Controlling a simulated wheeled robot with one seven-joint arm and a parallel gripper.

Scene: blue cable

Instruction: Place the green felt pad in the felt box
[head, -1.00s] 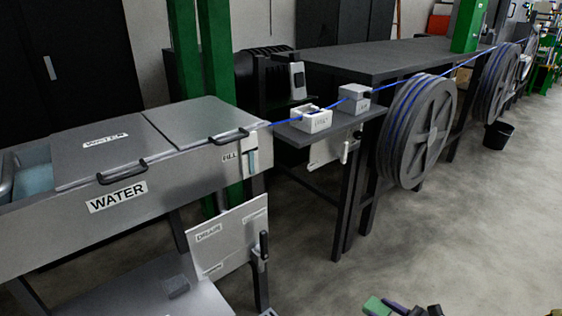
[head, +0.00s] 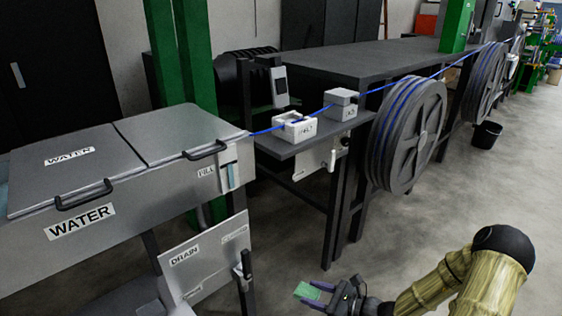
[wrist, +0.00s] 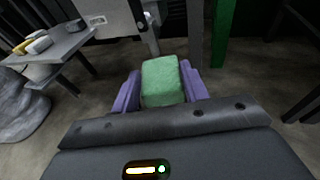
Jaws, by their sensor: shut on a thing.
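The green felt pad (head: 308,291) is held between the purple fingers of my gripper (head: 310,296), low in front of the machine line in the head view. In the wrist view my gripper (wrist: 160,92) is shut on the pad (wrist: 162,80), with one finger on each side. A small white open-topped box (head: 296,131) sits on a grey shelf (head: 298,147), with the blue cable (head: 322,109) passing through it. A second white box (head: 341,104) with a block-like top stands behind it to the right. Their labels are too small to read surely. The gripper is apart from both boxes.
A grey water tank (head: 180,133) with handles stands left of the shelf. A drain panel (head: 205,258) with a lever hangs below it. A large cable reel (head: 410,135) stands right of the shelf. The floor (head: 420,222) in front is clear.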

